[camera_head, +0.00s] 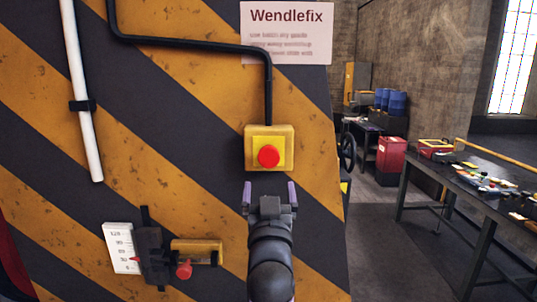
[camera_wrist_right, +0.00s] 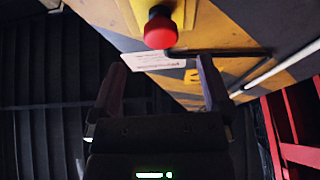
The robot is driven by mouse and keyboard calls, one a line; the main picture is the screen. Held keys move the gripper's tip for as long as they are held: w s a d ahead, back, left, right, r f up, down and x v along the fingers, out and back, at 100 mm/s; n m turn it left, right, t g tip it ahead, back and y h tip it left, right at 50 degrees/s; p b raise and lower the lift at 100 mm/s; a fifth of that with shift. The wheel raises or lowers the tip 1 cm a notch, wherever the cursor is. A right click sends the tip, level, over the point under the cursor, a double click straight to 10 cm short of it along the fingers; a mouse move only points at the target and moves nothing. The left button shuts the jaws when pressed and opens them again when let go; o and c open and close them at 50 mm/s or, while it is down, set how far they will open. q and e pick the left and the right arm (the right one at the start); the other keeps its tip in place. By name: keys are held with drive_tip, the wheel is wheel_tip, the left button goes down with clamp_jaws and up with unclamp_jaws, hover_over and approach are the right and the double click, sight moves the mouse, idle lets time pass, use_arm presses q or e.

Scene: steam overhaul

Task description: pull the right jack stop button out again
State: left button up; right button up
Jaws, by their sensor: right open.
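The stop button is a red round head (camera_head: 268,156) on a yellow box (camera_head: 284,133), fixed to the striped panel in the head view. In the right wrist view the red button (camera_wrist_right: 160,30) shows at the top middle, beyond the fingers. My right gripper (camera_head: 270,192) is open and empty, just below the box in the head view. Its two fingers stand apart and do not touch the button in the wrist view, where the gripper (camera_wrist_right: 157,75) also shows. Whether the button is pressed in cannot be told. My left gripper is not in view.
The black-and-yellow striped panel (camera_head: 190,100) fills the left. A black conduit (camera_head: 268,90) runs down to the box. A gauge plate (camera_head: 121,248) and a smaller red knob (camera_head: 184,270) sit lower left. A workbench (camera_head: 470,180) with loose items stands at right.

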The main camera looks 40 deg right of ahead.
sight(269, 160)
drive_tip(key=p+x, duration=0.1)
drive_tip(key=x, duration=0.3)
drive_tip(key=r+p+x, duration=0.1)
drive_tip(key=x, duration=0.2)
drive_tip(key=shift+w+d+r+p, duration=0.1)
drive_tip(key=shift+p, duration=0.2)
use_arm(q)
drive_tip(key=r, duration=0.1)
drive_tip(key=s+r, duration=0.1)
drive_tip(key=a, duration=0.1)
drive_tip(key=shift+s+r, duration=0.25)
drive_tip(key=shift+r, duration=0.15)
use_arm(e)
drive_tip(key=shift+w+d+r, duration=0.25)
drive_tip(key=shift+w, duration=0.05)
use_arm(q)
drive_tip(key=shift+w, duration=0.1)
use_arm(e)
drive_tip(key=shift+w+f, duration=0.1)
clamp_jaws()
